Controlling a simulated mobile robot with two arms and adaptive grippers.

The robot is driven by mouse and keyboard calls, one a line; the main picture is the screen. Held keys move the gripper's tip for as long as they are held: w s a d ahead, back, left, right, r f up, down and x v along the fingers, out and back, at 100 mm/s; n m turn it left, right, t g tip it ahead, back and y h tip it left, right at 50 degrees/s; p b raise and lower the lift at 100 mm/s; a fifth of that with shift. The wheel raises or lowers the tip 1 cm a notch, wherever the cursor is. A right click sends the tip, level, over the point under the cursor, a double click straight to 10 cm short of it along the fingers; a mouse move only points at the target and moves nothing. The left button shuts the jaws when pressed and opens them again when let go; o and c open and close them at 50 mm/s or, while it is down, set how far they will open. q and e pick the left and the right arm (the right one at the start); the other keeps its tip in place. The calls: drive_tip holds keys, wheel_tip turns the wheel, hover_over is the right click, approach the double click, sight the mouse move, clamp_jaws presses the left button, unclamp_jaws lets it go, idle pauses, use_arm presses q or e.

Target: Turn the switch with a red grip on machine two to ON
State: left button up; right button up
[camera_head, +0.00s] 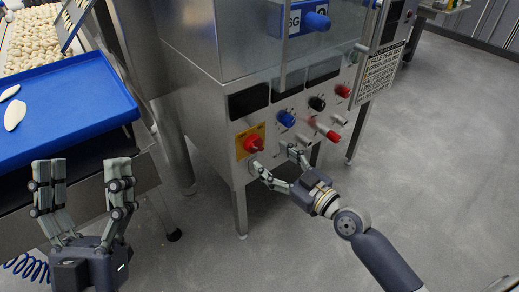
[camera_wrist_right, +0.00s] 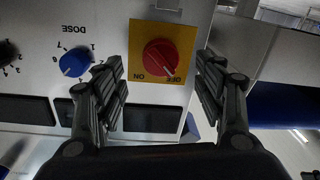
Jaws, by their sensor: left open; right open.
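The red switch grip (camera_head: 254,144) sits on a yellow plate (camera_head: 241,150) at the lower left of the machine's front panel. The wrist view shows the red grip (camera_wrist_right: 160,58) upside down, with ON printed at lower left and OFF at lower right. A light mark on the grip points toward OFF. My right gripper (camera_head: 273,160) is open just in front of the panel, below and right of the grip. In the wrist view its fingers stand on either side of the grip, apparently not touching it. My left gripper (camera_head: 83,165) is open and empty, fingers up.
A blue knob (camera_head: 287,118), a black knob (camera_head: 317,103), another red knob (camera_head: 343,90) and a red-tipped lever (camera_head: 332,135) are on the same panel. A blue tray (camera_head: 75,105) with pasta pieces lies left, near my left gripper. Grey floor is clear at right.

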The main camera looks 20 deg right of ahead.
sight(259, 149)
drive_tip(key=shift+x, duration=3.05)
drive_tip(key=c, duration=1.1)
